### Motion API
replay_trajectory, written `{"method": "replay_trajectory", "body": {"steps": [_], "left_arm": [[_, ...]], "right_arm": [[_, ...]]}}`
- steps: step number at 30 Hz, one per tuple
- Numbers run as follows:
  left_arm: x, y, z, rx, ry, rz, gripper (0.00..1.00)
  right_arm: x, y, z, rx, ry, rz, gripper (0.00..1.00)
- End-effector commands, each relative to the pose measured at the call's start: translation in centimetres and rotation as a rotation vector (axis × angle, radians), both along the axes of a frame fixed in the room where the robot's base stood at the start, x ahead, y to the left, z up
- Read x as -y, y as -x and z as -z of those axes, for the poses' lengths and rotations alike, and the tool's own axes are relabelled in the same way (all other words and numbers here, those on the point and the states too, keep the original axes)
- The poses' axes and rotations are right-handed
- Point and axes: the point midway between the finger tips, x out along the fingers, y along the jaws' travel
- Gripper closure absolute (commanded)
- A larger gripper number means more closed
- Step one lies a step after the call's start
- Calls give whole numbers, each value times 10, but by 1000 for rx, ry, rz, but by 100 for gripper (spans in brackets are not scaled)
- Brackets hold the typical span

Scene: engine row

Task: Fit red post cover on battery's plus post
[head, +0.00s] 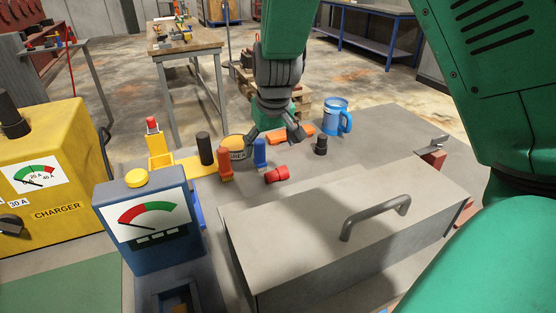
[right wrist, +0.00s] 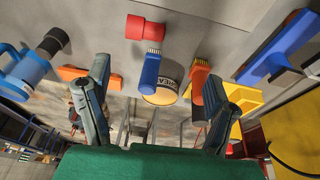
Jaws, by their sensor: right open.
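The red post cover (head: 277,174) looks to be the short red stepped piece lying on its side on the grey bench top, left of middle. It also shows at the top of the right wrist view (right wrist: 147,28). My right gripper (head: 275,138) is open and empty, behind and above the red piece. In the right wrist view its two fingers (right wrist: 155,72) stand wide apart, with the red piece beyond them. I cannot make out the battery or its plus post for certain. My left gripper is not in view.
Near the red piece stand a blue brush (head: 260,153), an orange brush (head: 225,165), a tin (head: 233,147) and a black cylinder (head: 204,149). A blue mug (head: 335,117) stands behind right. A grey handled box (head: 330,235), a gauge (head: 148,225) and a yellow charger (head: 45,170) fill the front.

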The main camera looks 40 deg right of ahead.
Motion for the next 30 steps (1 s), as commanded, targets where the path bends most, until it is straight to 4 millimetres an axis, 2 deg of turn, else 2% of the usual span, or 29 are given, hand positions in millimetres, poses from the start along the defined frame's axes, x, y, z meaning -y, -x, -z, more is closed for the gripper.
{"method": "replay_trajectory", "body": {"steps": [1,5,8,15,18,25,30], "left_arm": [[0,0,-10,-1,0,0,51],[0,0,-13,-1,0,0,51],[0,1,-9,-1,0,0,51],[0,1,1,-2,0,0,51],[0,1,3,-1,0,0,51],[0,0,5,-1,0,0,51],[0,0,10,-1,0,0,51]], "right_arm": [[3,8,-7,21,41,9,22],[10,15,-7,59,98,25,22],[13,12,7,63,105,29,22],[25,-3,52,61,101,28,22],[28,-8,64,63,101,28,22],[32,-12,78,63,102,27,22],[37,-18,104,63,102,29,22]]}}
